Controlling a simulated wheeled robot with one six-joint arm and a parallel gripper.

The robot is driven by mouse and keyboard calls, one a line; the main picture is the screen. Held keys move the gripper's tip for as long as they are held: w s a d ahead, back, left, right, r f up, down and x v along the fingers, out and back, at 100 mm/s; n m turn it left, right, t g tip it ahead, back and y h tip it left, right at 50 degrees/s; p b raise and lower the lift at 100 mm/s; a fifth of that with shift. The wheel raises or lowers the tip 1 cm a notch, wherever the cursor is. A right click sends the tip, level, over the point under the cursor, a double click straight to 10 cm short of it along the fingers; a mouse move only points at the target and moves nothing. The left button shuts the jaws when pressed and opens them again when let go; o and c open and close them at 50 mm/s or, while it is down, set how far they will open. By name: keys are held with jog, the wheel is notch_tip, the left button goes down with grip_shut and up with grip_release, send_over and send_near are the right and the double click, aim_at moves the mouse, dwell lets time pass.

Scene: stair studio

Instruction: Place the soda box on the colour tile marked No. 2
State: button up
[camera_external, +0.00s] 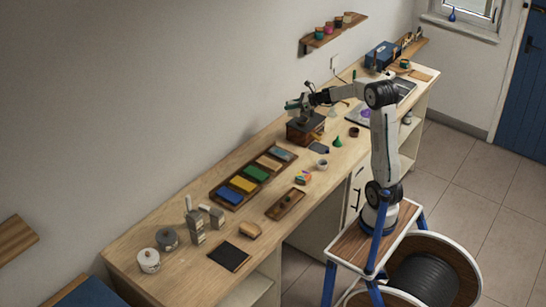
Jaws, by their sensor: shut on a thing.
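My gripper (294,105) is at the left end of my outstretched arm, above the bench near the wall. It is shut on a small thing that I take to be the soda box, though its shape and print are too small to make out. Below the gripper stands a brown wooden box with a dark top (303,131); I cannot tell whether they touch. The colour tiles lie in a row in a long wooden tray: blue (230,195), yellow (243,184), green (256,173), tan (269,162) and grey-blue (282,154). Their number marks are not readable.
In front of the tile tray are a small wooden tray (285,204), a colourful round piece (303,177) and a small cup (322,164). Grey blocks (196,227), two lidded pots and a dark square mat (229,256) are at the near left. A shelf (333,34) hangs above.

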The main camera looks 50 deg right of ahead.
jog(key=s+a+f+n+g+y, duration=0.35)
jog(key=s+a, duration=0.55)
jog(key=a, duration=0.3)
jog(key=n+g+y, duration=0.3)
jog(key=n, duration=0.1)
send_over(300, 176)
notch_tip(300, 176, down, 4)
jog(key=r, duration=0.1)
jog(key=shift+n+g, duration=0.35)
notch_tip(300, 176, down, 4)
jog(key=shift+s+f, duration=0.15)
jog(key=shift+f, duration=1.95)
jog(key=o, duration=1)
jog(key=shift+f, duration=0.1)
